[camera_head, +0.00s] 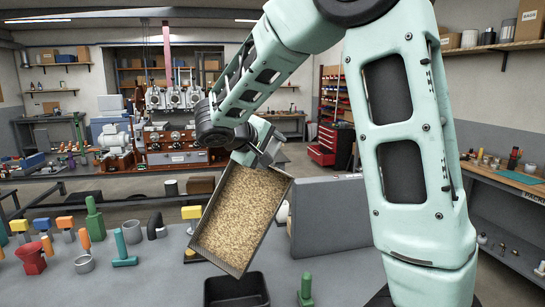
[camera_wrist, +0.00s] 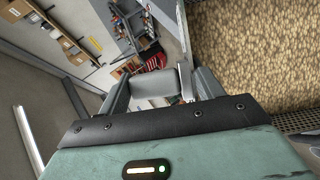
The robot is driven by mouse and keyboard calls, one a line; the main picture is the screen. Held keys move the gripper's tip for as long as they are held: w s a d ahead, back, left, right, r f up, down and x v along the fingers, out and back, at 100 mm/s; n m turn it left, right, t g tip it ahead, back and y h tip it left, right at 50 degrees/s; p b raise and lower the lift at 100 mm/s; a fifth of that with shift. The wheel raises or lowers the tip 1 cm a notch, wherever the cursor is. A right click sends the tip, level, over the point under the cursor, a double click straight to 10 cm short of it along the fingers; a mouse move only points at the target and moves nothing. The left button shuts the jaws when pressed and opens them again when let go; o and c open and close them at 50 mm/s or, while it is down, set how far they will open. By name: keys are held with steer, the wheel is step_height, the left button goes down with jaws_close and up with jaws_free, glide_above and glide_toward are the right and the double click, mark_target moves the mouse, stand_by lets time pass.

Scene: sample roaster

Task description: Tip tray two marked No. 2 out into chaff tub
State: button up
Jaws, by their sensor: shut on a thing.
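My gripper (camera_head: 267,152) is shut on a dark-rimmed tray (camera_head: 267,229) by a grey tab at its upper end. The tray hangs steeply tilted, with its open face towards the head camera and its lower end down. Tan, grainy contents still cover its floor. No number on it can be read. The chaff tub, a black open bin (camera_head: 208,295), stands on the grey bench below the tray's lower corner and is cut off by the picture's bottom edge. The wrist view shows the fingers (camera_wrist: 160,90) around the tab and the tray's contents at right.
A grey panel or case (camera_head: 330,215) stands just right of the tray. A green weight-like piece (camera_head: 306,290) stands right of the tub. Several coloured tools and a red funnel-like cup (camera_head: 31,260) crowd the bench at left. A roaster machine (camera_head: 175,130) stands behind.

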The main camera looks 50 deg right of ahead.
steer(key=shift+s+a+r+h+b, duration=0.25)
steer(key=shift+s+a, duration=0.1)
steer(key=shift+a, duration=0.25)
steer(key=shift+s+a+r+h+b, duration=0.15)
steer(key=shift+s+a+r+b, duration=0.15)
steer(key=shift+a, duration=0.25)
steer(key=s+a+f+m+t+h+b, duration=0.1)
steer(key=s+a+h+b, duration=0.2)
steer(key=s+a+b, duration=0.2)
steer(key=s+a+f+m+h+b, duration=0.1)
steer(key=s+a+h+b, duration=0.2)
steer(key=a+b, duration=0.8)
steer(key=s+b, duration=0.1)
steer(key=b, duration=0.4)
steer(key=shift+s+a+f+m+t+b, duration=0.2)
steer(key=shift+s+f+m+t+b, duration=0.1)
steer(key=shift+s+t+b, duration=0.1)
steer(key=b, duration=0.5)
steer(key=shift+a+f, duration=0.15)
steer(key=shift+a, duration=0.2)
